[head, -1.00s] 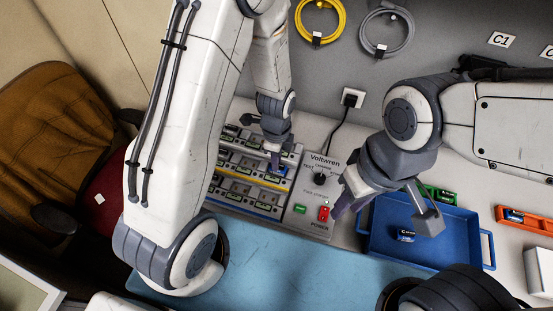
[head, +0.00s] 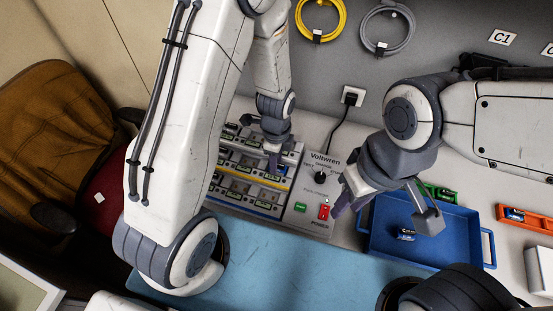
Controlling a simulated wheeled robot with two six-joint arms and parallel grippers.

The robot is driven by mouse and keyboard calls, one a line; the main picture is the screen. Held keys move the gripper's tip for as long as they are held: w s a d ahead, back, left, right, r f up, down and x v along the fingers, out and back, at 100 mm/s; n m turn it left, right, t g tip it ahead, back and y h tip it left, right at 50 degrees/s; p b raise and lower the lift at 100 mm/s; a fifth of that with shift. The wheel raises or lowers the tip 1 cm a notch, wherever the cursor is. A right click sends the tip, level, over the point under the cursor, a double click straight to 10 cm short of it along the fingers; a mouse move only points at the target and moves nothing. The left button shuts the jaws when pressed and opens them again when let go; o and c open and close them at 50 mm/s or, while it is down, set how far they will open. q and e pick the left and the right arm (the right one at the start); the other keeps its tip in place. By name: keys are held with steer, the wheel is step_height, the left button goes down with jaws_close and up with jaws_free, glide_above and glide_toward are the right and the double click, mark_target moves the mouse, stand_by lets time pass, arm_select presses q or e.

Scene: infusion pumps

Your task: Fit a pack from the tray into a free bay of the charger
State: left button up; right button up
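The charger (head: 318,218) is a grey-white unit marked Voltwren, with rows of bays on its left and a knob and red power switch on its right. My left gripper (head: 274,161) points down over the upper right of the bay rows. Its fingertips are small and partly hidden, so I cannot tell whether it holds anything. The blue tray (head: 450,256) stands right of the charger. A dark blue pack (head: 405,234) lies in it. My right gripper (head: 388,212) is open, its fingers wide apart, above the tray's left part and the pack.
A green holder (head: 440,193) stands behind the tray. An orange holder (head: 525,219) with a blue pack is at the right, above a white box (head: 540,270). A black cable runs from the charger to the wall socket (head: 352,97). The blue mat (head: 290,265) in front is clear.

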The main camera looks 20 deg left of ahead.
arm_select(q)
steer(key=shift+w+r, duration=0.1)
steer(key=shift+w, duration=0.2)
steer(key=shift+r, duration=0.2)
step_height(320, 180, up, 10)
steer(key=b, duration=0.1)
steer(key=shift+s+b, duration=0.2)
steer(key=shift+b, duration=0.15)
steer(key=s+d+r+n+b, duration=0.1)
steer(key=s+d+n, duration=0.1)
steer(key=s, duration=0.4)
steer(key=s+d+r+n+b, duration=0.1)
steer(key=s+d+n+b, duration=0.1)
steer(key=s+n, duration=0.3)
steer(key=s+d+r+n+h+b, duration=0.1)
steer(key=s+d+n+b, duration=0.1)
steer(key=s+d+n, duration=0.2)
steer(key=s, duration=0.3)
steer(key=shift+d, duration=0.15)
